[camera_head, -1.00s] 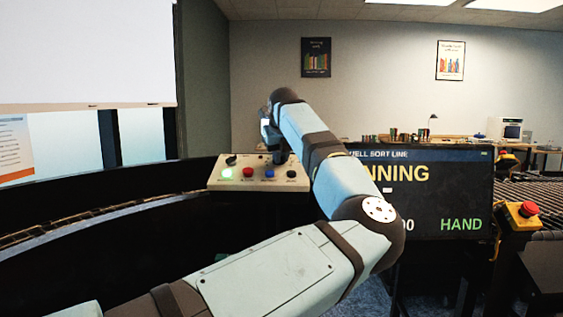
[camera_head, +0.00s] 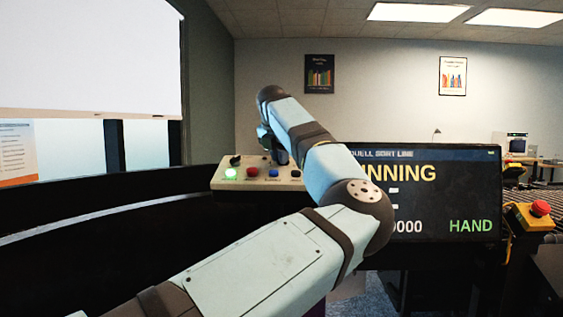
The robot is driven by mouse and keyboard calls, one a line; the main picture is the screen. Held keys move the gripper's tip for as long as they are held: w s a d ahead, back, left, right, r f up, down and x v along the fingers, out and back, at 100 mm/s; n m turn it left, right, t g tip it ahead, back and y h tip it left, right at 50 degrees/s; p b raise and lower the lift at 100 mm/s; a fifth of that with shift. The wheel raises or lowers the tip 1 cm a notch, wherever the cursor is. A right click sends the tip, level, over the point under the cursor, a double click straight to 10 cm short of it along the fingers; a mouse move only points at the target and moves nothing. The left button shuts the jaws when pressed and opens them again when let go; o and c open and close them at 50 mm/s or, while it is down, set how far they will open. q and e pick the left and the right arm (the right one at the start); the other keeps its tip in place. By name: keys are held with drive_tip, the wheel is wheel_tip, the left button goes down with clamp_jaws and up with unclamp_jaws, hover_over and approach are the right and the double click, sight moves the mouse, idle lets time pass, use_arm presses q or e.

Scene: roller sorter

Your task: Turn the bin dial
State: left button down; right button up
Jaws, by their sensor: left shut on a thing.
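The control panel (camera_head: 220,185) is a pale sloped box at middle left. It carries a lit green button (camera_head: 231,174), a red button (camera_head: 252,172), a blue button (camera_head: 273,172) and a small black knob (camera_head: 295,174). A black selector knob (camera_head: 235,160) stands at its back left. My left arm crosses the view, and my left gripper (camera_head: 281,159) reaches down to the back right of the panel. It is shut on what appears to be the bin dial, which the gripper hides. The dial's angle cannot be told. My right gripper is out of view.
A dark screen (camera_head: 450,195) right of the panel reads "HAND" in green, its left part hidden by my arm. A red emergency button (camera_head: 540,208) on a yellow box stands at far right. A roller conveyor (camera_head: 545,197) lies behind it. A dark curved wall (camera_head: 90,250) fills the lower left.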

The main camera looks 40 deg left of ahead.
use_arm(q)
drive_tip(key=m, duration=0.2)
drive_tip(key=m+b, duration=0.1)
drive_tip(key=m+h, duration=0.1)
drive_tip(key=m, duration=0.1)
drive_tip(key=shift+a+f+m+b, duration=0.1)
drive_tip(key=shift+a+m+b, duration=0.2)
drive_tip(key=shift+a+b, duration=0.1)
idle(0.3)
drive_tip(key=c, duration=1.2)
unclamp_jaws()
drive_tip(key=shift+o, duration=0.2)
drive_tip(key=p+v, duration=0.1)
drive_tip(key=v, duration=1.3)
drive_tip(key=shift+p, duration=0.35)
